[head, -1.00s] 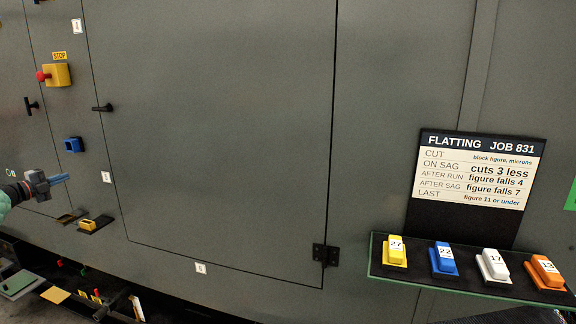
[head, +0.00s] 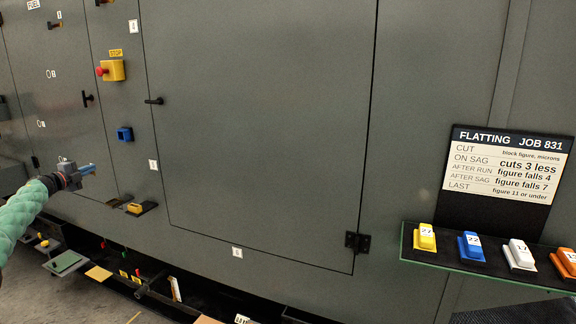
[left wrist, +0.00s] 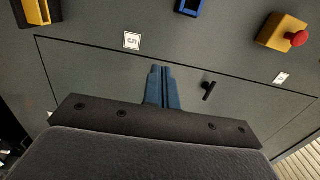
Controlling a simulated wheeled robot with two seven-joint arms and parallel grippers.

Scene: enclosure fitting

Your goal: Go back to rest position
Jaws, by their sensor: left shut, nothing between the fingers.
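My left gripper (head: 88,169) is at the left of the head view, in front of the grey enclosure wall. Its blue fingers are shut with nothing between them, and it touches nothing that I can see. In the left wrist view the closed blue fingers (left wrist: 162,88) point toward a grey panel with a small black handle (left wrist: 209,90). My right gripper is in neither current view.
A blue socket (head: 124,134) and a yellow stop box (head: 113,70) are above. A shelf (head: 480,268) with several coloured blocks stands right, under a sign (head: 508,165).

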